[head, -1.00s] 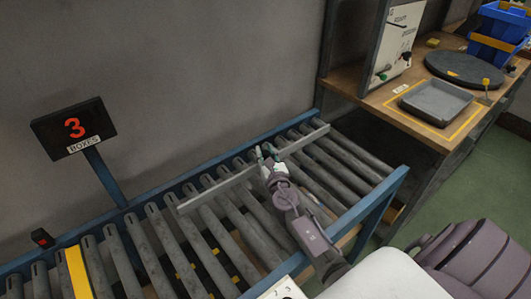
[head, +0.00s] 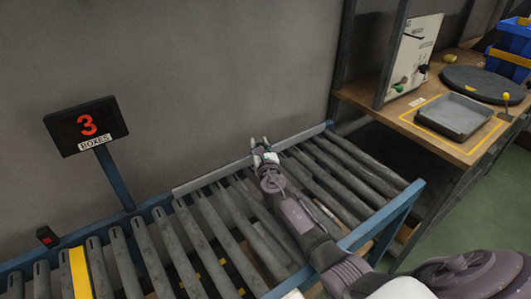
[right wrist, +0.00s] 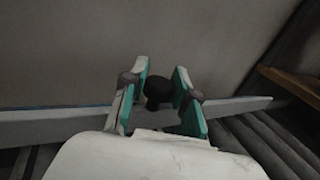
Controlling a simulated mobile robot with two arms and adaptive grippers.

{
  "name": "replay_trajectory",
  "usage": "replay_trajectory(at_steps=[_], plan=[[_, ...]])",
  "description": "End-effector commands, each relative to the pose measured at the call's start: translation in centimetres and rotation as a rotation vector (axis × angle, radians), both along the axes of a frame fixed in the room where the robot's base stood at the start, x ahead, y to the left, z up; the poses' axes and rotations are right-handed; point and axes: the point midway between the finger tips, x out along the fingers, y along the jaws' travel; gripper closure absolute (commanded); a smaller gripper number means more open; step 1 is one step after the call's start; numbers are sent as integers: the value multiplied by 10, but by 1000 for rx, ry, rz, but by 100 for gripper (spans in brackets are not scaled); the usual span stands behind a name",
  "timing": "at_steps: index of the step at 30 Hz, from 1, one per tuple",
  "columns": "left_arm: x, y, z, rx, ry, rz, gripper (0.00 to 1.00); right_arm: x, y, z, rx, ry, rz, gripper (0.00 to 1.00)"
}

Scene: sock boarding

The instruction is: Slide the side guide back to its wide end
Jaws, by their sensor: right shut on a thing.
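The side guide (head: 213,175) is a long grey bar lying over the rollers, close along the conveyor's back rail. My right gripper (head: 260,143) reaches across the rollers to the middle of the bar. In the right wrist view, its green-lined fingers (right wrist: 160,95) are shut on a dark round knob (right wrist: 158,87). The guide (right wrist: 55,126) runs behind the fingers to both sides there. In the head view the fingers hide the knob. My left gripper is not in view.
The roller conveyor (head: 205,225) has a blue frame and one yellow roller (head: 80,273). A sign reading 3 BOXES (head: 86,126) stands at its back left. A wooden bench (head: 425,133) at right bears a grey tray (head: 458,115), a dark disc (head: 484,83) and blue bins (head: 514,38).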

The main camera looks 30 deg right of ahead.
Motion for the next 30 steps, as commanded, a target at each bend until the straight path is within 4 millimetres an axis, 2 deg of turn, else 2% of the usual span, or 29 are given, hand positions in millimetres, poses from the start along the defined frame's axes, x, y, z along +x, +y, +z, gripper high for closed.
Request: replay_trajectory(at_steps=[7,8,12,23,26,30], plan=[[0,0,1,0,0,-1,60,2,0,4,0,-6,2,100],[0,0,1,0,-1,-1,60,2,0,4,0,-6,2,68],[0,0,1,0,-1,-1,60,1,0,4,0,-5,2,47],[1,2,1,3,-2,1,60,-2,2,2,2,-4,1,47],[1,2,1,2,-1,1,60,-11,5,1,3,-4,2,47],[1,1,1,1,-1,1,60,-32,11,1,5,-4,1,47]])
